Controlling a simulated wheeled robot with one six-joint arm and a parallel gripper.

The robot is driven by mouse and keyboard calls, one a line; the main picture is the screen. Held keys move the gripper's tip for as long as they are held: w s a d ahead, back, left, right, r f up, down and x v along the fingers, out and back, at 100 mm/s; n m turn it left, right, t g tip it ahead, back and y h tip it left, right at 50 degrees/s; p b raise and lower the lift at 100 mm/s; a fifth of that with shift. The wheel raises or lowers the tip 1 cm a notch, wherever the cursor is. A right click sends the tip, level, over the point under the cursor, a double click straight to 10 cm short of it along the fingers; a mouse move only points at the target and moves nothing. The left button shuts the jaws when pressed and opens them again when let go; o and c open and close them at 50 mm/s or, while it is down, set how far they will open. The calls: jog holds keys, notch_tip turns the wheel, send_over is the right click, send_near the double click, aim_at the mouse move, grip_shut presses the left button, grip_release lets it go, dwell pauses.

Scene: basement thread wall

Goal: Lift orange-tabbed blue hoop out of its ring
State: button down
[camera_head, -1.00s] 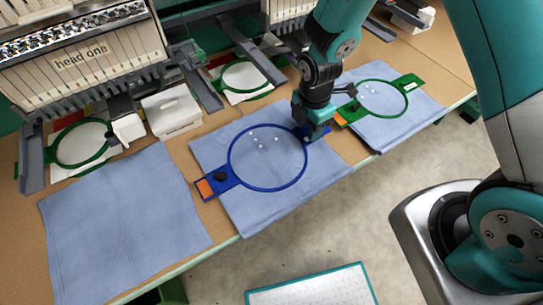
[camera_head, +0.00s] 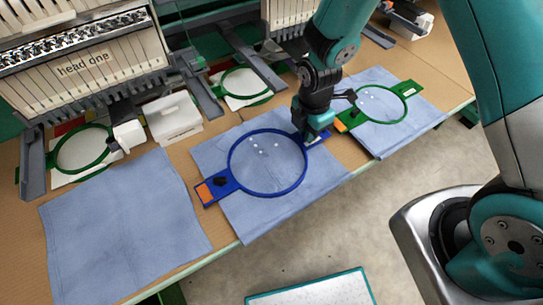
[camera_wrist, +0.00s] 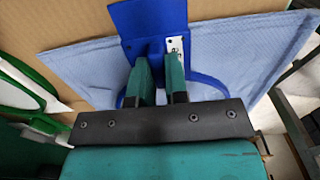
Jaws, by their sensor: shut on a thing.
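The blue hoop (camera_head: 230,165) lies on light blue cloth at the middle of the table. Its orange tab (camera_head: 204,191) with a dark knob is at the left end. My gripper (camera_head: 312,136) is at the opposite, right-end tab of the hoop. In the wrist view my gripper (camera_wrist: 160,82) is shut on a blue upright piece of the hoop (camera_wrist: 155,52), between the two green fingers. The hoop's blue rim shows behind the fingers. I cannot tell the inner hoop from its outer ring, or see a gap between them.
A green hoop (camera_head: 405,103) on cloth (camera_head: 391,139) stands close right of my gripper. A bare folded cloth (camera_head: 120,220) lies at left. Embroidery heads (camera_head: 85,70) and a white box (camera_head: 173,117) stand behind. The table's front edge (camera_head: 237,242) is near the hoop's cloth.

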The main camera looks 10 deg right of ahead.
jog(key=shift+r+p, duration=0.85)
jog(key=shift+r, duration=0.5)
notch_tip(320, 180, up, 6)
jog(key=p, duration=0.5)
jog(key=shift+f, duration=0.15)
